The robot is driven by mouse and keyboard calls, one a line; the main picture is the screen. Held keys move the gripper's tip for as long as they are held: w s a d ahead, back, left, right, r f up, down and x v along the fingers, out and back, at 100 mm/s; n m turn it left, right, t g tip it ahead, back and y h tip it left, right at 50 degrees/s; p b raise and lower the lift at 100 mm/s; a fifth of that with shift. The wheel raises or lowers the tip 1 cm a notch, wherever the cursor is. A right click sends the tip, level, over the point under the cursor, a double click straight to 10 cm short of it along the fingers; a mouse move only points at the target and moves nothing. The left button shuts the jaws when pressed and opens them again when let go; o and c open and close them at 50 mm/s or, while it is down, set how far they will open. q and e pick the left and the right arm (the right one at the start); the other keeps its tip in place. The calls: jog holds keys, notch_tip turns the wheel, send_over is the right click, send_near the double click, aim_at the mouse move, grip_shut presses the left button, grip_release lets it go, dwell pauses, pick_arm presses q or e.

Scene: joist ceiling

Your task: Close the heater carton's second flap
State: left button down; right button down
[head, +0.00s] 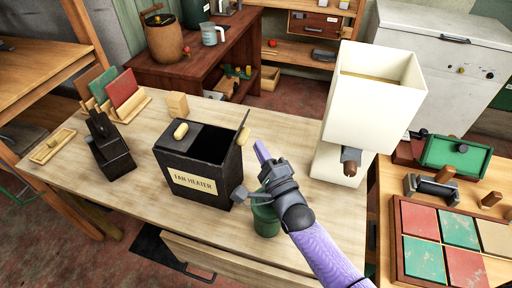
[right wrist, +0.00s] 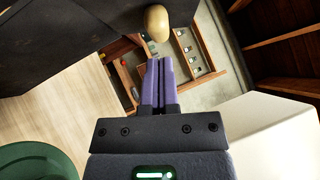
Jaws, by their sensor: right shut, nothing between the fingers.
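The black heater carton (head: 192,185), labelled FAN HEATER, stands on the pale wooden table. Its left flap (head: 178,136) lies flat over part of the top, with a yellowish knob on it. The second flap (head: 243,120), on the right side, stands up and leans outward, with a knob (head: 243,137) on its outer face; the opening beside it is dark. My right gripper (head: 259,150) is shut and empty, just right of this flap. In the right wrist view its purple fingers (right wrist: 159,66) point toward the knob (right wrist: 157,22), seemingly apart from it. My left gripper is not in view.
A green canister (head: 265,220) stands right of the carton, partly under my right gripper. A tall cream-coloured hopper-like unit (head: 368,105) stands farther right. A black device (head: 112,158) and a rack of coloured panels (head: 125,105) are at left. Bare tabletop (head: 100,185) lies left of the carton.

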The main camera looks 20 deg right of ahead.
jog(key=shift+w+a+r, duration=0.2)
jog(key=shift+w+a, duration=0.1)
jog(key=shift+a, duration=0.15)
